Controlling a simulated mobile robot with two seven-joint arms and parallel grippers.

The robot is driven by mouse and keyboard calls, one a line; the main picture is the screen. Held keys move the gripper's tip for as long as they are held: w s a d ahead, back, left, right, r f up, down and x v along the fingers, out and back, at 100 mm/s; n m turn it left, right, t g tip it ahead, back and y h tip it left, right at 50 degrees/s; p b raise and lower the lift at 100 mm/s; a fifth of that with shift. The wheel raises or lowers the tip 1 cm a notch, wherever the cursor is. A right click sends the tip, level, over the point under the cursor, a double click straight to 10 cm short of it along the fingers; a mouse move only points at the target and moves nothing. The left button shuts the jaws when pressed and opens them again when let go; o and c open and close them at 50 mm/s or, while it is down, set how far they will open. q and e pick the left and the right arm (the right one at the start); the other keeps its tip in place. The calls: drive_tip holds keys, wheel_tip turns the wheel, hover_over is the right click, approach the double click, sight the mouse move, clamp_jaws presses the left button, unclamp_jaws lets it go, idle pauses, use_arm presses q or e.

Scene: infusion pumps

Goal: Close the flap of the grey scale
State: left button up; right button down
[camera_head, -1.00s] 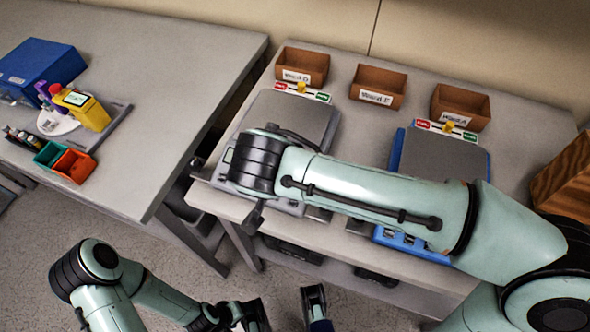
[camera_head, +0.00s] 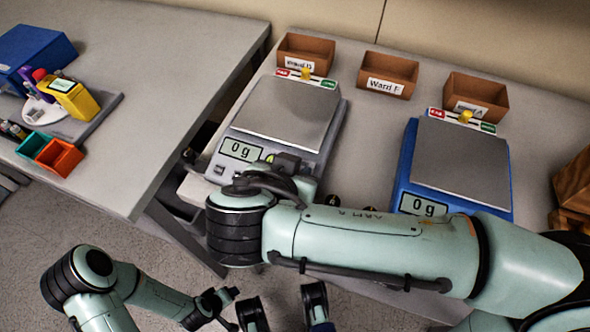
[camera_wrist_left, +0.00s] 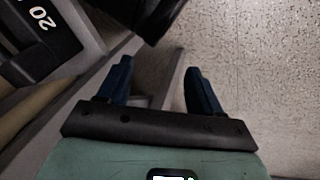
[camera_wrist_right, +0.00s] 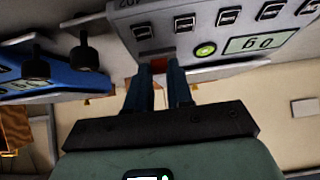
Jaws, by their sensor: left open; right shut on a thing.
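The grey scale (camera_head: 290,112) stands on the right table with its "0 g" display facing the front. In the right wrist view its front panel (camera_wrist_right: 205,50) shows buttons and the display. My right gripper (camera_wrist_right: 158,75) is at the scale's front edge, its fingers close together on a small reddish piece (camera_wrist_right: 158,66), which may be part of the flap. A pale strip (camera_wrist_right: 235,72) juts out along the panel beside it. In the head view my right arm hides this gripper and the scale's lower front. My left gripper (camera_head: 285,308) is open and empty, low in front of the table; its fingers also show in the left wrist view (camera_wrist_left: 157,85).
A blue scale (camera_head: 460,160) stands to the right. Black knobbed pieces (camera_wrist_right: 85,50) are between the scales. Brown ward bins (camera_head: 388,75) line the back. Left table (camera_head: 150,60) holds a blue box (camera_head: 35,55), yellow device (camera_head: 75,98) and small bins (camera_head: 58,157).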

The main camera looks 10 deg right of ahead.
drive_tip(key=c, duration=1)
unclamp_jaws()
use_arm(q)
drive_tip(key=s+d+r+g+p, duration=0.2)
drive_tip(key=s+r+p, duration=0.1)
drive_tip(key=s+r, duration=0.1)
drive_tip(key=shift+s+d+h+p, duration=0.35)
drive_tip(key=shift+s+d+h, duration=0.05)
drive_tip(key=shift+s, duration=0.45)
use_arm(e)
drive_tip(key=v, duration=1.3)
drive_tip(key=shift+s+r, duration=0.1)
drive_tip(key=shift+s, duration=0.05)
